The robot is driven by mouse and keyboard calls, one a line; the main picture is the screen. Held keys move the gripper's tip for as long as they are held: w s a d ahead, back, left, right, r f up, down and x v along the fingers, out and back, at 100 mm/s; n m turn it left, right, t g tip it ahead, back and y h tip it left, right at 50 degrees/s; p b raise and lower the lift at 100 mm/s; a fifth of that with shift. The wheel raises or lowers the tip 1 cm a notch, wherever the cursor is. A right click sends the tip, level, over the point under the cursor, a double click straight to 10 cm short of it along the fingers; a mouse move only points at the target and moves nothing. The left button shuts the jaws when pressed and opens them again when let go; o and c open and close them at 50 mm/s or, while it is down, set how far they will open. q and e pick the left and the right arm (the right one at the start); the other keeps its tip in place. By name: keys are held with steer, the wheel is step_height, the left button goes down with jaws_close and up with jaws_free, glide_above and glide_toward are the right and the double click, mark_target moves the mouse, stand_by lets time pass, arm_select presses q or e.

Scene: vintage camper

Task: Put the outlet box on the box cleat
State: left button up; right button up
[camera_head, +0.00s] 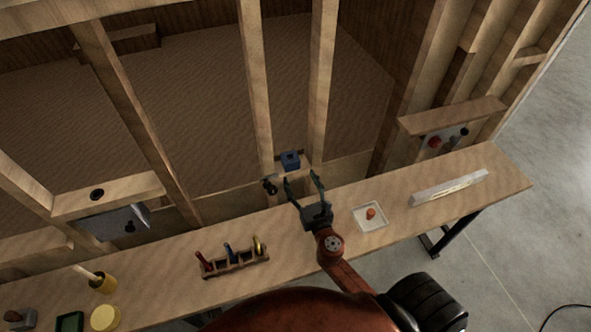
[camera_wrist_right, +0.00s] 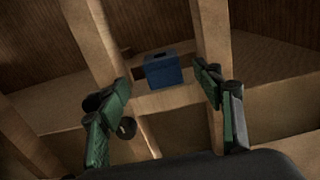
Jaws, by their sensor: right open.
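The outlet box is a small blue box (camera_head: 290,160). It sits on a short wooden crosspiece, which looks like the box cleat (camera_head: 304,172), between two upright studs. In the right wrist view the blue box (camera_wrist_right: 163,71) stands on the cleat (camera_wrist_right: 172,99), ahead of and between my fingers. My right gripper (camera_head: 303,179) is open and empty, its fingers pointing at the box with a gap between; its fingers also show at both sides of the right wrist view (camera_wrist_right: 165,95). My left gripper is not in view.
The bench (camera_head: 310,225) below holds a tool rack (camera_head: 235,263), a white tray (camera_head: 369,217) with an orange item, and a level (camera_head: 449,188). Studs (camera_head: 255,90) and (camera_head: 322,85) flank the box. A dark round fitting (camera_head: 270,185) sits left of the cleat.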

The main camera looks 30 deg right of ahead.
steer(key=v, duration=0.2)
steer(key=shift+s+a, duration=0.1)
steer(key=shift+s, duration=0.25)
steer(key=shift+c, duration=0.5)
stand_by(0.5)
